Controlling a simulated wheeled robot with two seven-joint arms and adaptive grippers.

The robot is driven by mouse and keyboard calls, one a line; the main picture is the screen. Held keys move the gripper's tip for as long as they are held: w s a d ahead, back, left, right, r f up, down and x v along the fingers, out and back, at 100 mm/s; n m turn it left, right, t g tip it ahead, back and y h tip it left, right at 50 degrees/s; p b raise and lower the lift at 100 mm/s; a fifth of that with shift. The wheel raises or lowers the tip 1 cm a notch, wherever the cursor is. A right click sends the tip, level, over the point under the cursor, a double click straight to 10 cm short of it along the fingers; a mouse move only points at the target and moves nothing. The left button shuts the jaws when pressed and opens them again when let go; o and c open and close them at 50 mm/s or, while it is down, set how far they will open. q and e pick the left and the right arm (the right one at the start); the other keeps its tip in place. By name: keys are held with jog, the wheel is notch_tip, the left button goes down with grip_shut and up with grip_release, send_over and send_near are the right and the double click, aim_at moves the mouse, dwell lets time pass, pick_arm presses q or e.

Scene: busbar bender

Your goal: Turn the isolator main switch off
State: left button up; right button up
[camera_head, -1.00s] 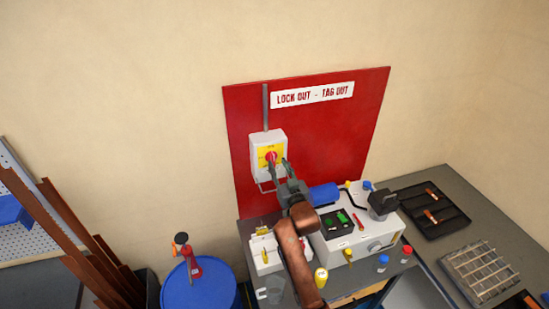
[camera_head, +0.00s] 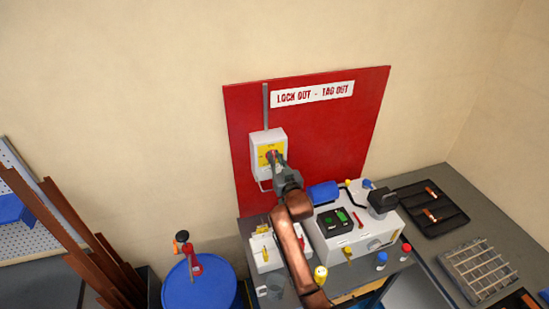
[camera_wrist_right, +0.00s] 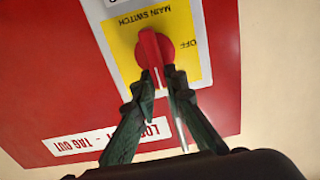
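The isolator (camera_head: 257,142) is a pale box with a yellow plate on the red lock-out board. Its red knob (camera_wrist_right: 150,46) fills the middle of the right wrist view, on the yellow plate (camera_wrist_right: 122,37) with "MAIN SWITCH" and "OFF" lettering, seen upside down. The knob's handle lies nearly upright in that view, with "OFF" to its right. My right gripper (camera_head: 275,160) is at the front of the isolator. In the wrist view its fingers (camera_wrist_right: 160,82) are drawn in close on both sides of the handle's lower end. My left gripper is not in view.
The red board (camera_head: 330,140) carries a "LOCK OUT - TAG OUT" sign. Below, the bench holds a grey machine (camera_head: 345,245), a white box (camera_head: 265,252) and a black tray (camera_head: 440,222). A blue drum (camera_head: 200,290) stands at left. The wall above is clear.

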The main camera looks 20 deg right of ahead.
grip_shut()
jog(key=shift+n, duration=0.4)
jog(key=n, duration=0.2)
jog(key=a+n+p, duration=0.1)
jog(key=n, duration=0.4)
jog(key=shift+a+f+p, duration=0.25)
jog(key=shift+a+p, duration=0.05)
jog(key=shift+p, duration=0.05)
jog(key=n, duration=0.4)
jog(key=f+n, duration=0.1)
jog(key=shift+a+n, duration=0.4)
jog(key=n, duration=0.2)
jog(key=f+n, duration=0.1)
jog(key=n, duration=0.1)
jog(key=shift+a+p, duration=0.1)
jog(key=shift+p, duration=0.25)
jog(key=shift+n, duration=0.3)
